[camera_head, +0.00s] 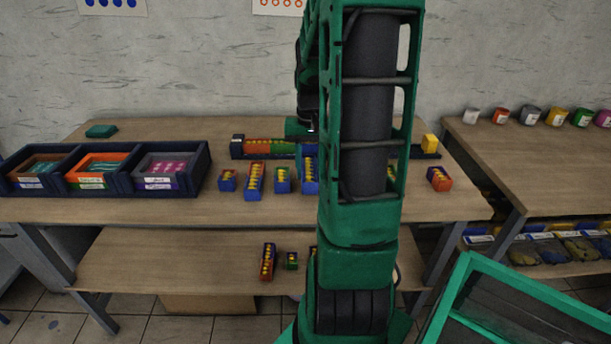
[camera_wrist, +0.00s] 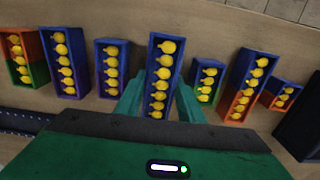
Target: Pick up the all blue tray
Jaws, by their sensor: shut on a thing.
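An all blue tray (camera_wrist: 152,55) with a row of yellow balloon-shaped pieces stands upright in the middle of the wrist view. My gripper (camera_wrist: 160,100) is shut on it, one green finger on each side near its lower end. The blue tray also shows in the head view (camera_head: 309,184), partly hidden by my arm. My gripper is mostly hidden behind the arm there. Whether the tray touches the table is unclear.
Close beside it are a blue-green tray (camera_wrist: 207,78), a blue-orange tray (camera_wrist: 239,100) and a bluish tray (camera_wrist: 111,68). A dark rack (camera_head: 264,149) lies behind them. A three-bay organizer (camera_head: 121,180) stands at left. The table's front strip (camera_head: 270,209) is clear.

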